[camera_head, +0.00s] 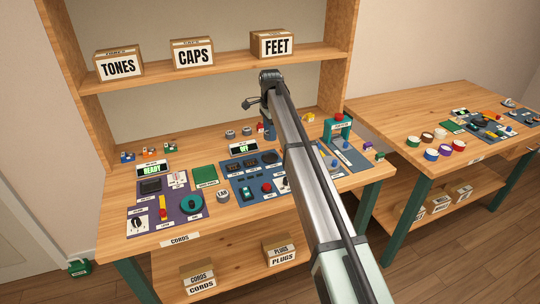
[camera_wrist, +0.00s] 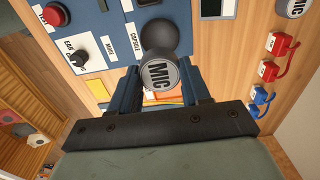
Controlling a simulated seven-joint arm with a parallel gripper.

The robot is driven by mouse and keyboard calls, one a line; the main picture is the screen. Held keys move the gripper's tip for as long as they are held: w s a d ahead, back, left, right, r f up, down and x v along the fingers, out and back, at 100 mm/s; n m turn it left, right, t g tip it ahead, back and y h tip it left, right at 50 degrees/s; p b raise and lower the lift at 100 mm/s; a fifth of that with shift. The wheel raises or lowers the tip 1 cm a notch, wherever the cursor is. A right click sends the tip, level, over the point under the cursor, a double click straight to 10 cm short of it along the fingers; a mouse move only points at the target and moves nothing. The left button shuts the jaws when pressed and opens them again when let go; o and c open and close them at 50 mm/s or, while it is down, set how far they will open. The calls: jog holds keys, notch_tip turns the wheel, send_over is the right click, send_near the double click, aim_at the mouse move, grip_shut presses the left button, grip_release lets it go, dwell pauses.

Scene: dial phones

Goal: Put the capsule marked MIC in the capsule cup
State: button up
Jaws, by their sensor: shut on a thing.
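In the wrist view, my gripper (camera_wrist: 162,82) has its two blue fingers on either side of a round grey capsule marked MIC (camera_wrist: 158,75). The capsule's lettering faces the camera, a little tilted. Just beyond it is a dark round shape (camera_wrist: 167,35) beside the label CAPSULE on the blue panel (camera_wrist: 105,22); this looks like the capsule cup. The capsule overlaps its near edge in the picture, and I cannot tell whether they touch. In the head view, my arm hides the capsule and most of the fingers.
Another disc marked MIC (camera_wrist: 293,6) lies on the wood at upper right. Red clips (camera_wrist: 280,45) and blue clips (camera_wrist: 261,98) lie along the right. A red button (camera_wrist: 55,14) and the EAR knob (camera_wrist: 79,58) stand at left. A teal stand (camera_head: 337,126) rises right of my arm.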

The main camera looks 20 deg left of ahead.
aim_at(271, 159)
jog(key=shift+f, duration=4.6)
jog(key=shift+f, duration=0.2)
jog(key=shift+d+f, duration=0.1)
jog(key=shift+f, duration=0.1)
jog(key=shift+s+f, duration=0.1)
jog(key=shift+f, duration=0.15)
jog(key=o, duration=1)
jog(key=shift+s+f, duration=0.1)
jog(key=shift+o, duration=0.3)
jog(key=shift+d, duration=0.1)
jog(key=shift+s+d, duration=0.1)
jog(key=r, duration=1.3)
jog(key=shift+w+a+r, duration=0.25)
jog(key=shift+w+r, duration=0.05)
